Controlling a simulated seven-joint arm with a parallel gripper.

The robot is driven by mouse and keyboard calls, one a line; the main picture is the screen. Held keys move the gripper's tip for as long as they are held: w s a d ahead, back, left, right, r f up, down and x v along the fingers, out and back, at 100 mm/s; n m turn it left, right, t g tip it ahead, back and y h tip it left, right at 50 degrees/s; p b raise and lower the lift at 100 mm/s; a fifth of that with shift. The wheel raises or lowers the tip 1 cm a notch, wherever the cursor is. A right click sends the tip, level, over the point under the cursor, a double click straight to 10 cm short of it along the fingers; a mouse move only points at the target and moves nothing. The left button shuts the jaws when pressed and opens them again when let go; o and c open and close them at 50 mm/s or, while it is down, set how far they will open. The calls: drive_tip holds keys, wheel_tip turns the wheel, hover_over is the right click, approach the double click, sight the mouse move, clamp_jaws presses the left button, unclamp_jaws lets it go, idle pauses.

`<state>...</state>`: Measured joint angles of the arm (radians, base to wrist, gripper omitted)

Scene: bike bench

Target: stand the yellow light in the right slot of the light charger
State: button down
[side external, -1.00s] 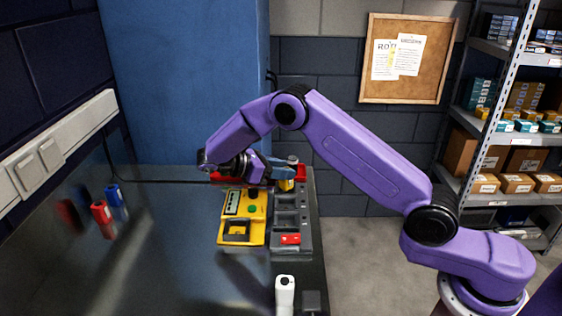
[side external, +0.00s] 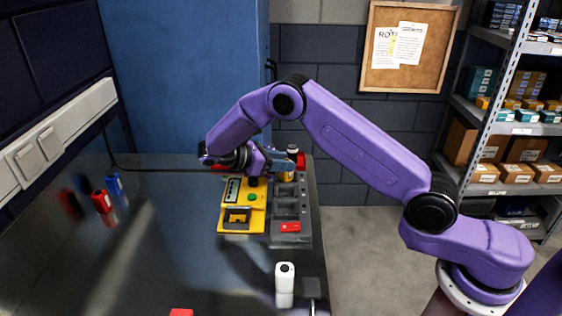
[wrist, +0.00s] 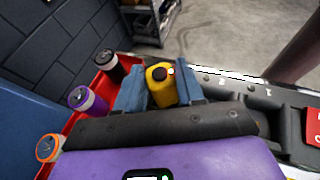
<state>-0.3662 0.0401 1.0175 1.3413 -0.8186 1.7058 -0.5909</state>
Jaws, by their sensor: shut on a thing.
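The yellow light (wrist: 160,84) has a dark round top and sits between the blue fingers of my gripper (wrist: 158,96) in the wrist view. My gripper is shut on it. I cannot tell for sure which item is the light charger.
A yellow unit (side external: 229,226) with a green button stands beside the grey slotted tray (side external: 290,240), which holds a red piece (side external: 290,227). A red tray (wrist: 103,84) holds capped cylinders. A white item (side external: 284,288) stands nearer. The left bench is mostly clear.

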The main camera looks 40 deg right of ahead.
drive_tip(key=shift+f, duration=0.55)
idle(0.8)
drive_tip(key=c, duration=1)
unclamp_jaws()
drive_tip(key=shift+a+r+t+y, duration=0.3)
drive_tip(key=shift+a+r, duration=0.05)
drive_tip(key=shift+a, duration=0.15)
drive_tip(key=s+a+r+t+y, duration=0.2)
drive_tip(key=s+a+r, duration=0.1)
drive_tip(key=shift+s+a, duration=0.1)
drive_tip(key=shift+a, duration=0.15)
drive_tip(key=s+r+y, duration=0.1)
drive_tip(key=s+y, duration=0.2)
drive_tip(key=s, duration=0.7)
drive_tip(key=s+d+r+m+t+y, duration=0.1)
drive_tip(key=s+y, duration=0.3)
drive_tip(key=s, duration=0.7)
drive_tip(key=s+r+t+y, duration=0.1)
drive_tip(key=s+r+y, duration=0.1)
drive_tip(key=s, duration=0.8)
drive_tip(key=shift+s+d+r+y, duration=0.15)
drive_tip(key=shift+d+y, duration=0.25)
drive_tip(key=shift+y, duration=0.4)
